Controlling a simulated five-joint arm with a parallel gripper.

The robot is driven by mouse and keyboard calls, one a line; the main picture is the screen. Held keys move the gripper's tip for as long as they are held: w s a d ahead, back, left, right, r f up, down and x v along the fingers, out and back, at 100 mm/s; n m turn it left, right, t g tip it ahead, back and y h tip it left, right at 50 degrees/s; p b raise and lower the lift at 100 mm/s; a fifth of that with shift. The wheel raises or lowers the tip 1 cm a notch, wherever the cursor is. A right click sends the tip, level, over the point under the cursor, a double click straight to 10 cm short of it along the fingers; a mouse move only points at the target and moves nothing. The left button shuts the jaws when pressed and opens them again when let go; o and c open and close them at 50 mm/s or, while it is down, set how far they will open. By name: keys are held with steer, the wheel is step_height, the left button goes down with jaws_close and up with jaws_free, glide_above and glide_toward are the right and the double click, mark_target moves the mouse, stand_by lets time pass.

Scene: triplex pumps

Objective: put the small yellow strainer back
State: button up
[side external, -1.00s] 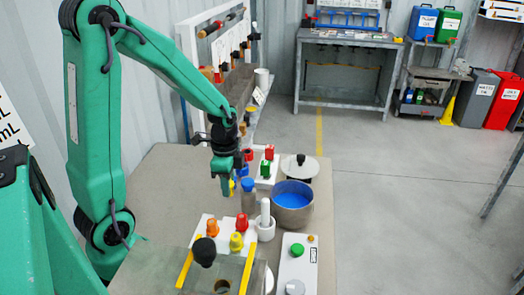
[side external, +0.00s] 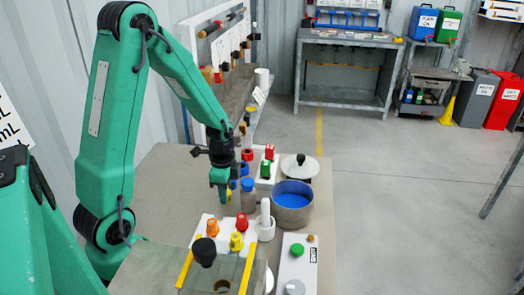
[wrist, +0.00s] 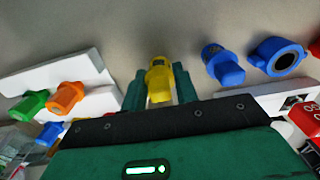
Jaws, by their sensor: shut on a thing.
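The small yellow strainer (wrist: 160,80) is between the two green fingers of my gripper (wrist: 159,88) in the wrist view, and the fingers are shut on it. Another yellow piece (side external: 237,241) stands in the near white rack (side external: 224,250) beside an orange piece (side external: 212,228) and a red piece (side external: 242,221). I cannot tell how far the held strainer is from the surface.
Red and green pieces (side external: 266,166) stand in a farther white rack. A black knob (side external: 204,251) rises in front. Bare table lies left of my gripper.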

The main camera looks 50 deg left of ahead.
steer(key=shift+f, duration=0.2)
steer(key=o, duration=1)
steer(key=shift+o, duration=0.2)
steer(key=shift+r, duration=6.1)
